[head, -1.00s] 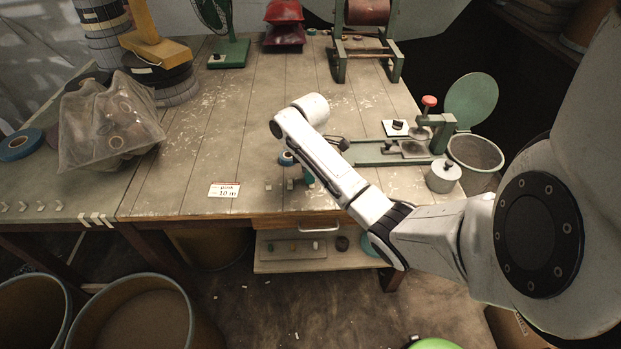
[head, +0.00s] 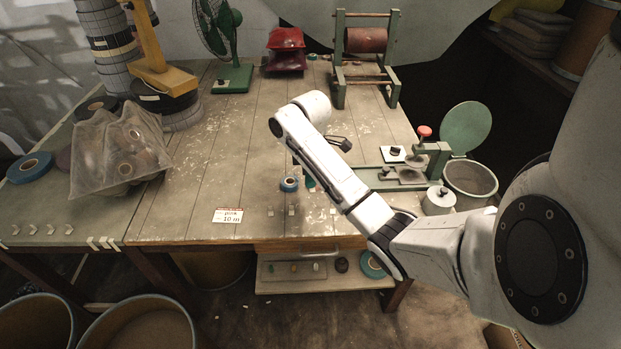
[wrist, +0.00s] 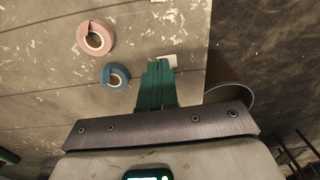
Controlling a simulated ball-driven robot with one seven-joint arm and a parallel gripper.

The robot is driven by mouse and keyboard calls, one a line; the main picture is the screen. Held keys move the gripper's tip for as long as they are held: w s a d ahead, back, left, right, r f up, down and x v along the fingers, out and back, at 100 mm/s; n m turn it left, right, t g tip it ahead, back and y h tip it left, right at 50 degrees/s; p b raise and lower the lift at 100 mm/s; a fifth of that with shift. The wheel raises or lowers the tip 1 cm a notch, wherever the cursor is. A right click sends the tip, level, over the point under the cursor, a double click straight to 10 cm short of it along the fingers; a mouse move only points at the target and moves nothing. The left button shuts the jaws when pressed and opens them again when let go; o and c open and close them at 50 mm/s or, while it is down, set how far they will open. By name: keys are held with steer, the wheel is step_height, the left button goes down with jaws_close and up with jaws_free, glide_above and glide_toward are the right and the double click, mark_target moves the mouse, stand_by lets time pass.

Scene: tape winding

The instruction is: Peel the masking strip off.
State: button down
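No masking strip can be made out for certain. Small pale pieces (head: 291,210) lie on the table near its front edge, and one pale piece (wrist: 169,60) shows just beyond my fingertips in the wrist view. My gripper (wrist: 157,66) has green fingers that look together, pointing at the tabletop. I cannot tell whether anything thin is between them. In the head view my arm hides most of the gripper; a green fingertip (head: 309,183) shows right of a blue tape roll (head: 289,184). The roll also shows in the wrist view (wrist: 115,76), left of the fingers.
A pink roll (wrist: 96,38) lies near the blue one. A label card (head: 228,215) reading "10 m" lies near the front edge.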

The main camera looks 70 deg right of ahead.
steer(key=shift+r+p, duration=1.7)
steer(key=shift+p, duration=0.35)
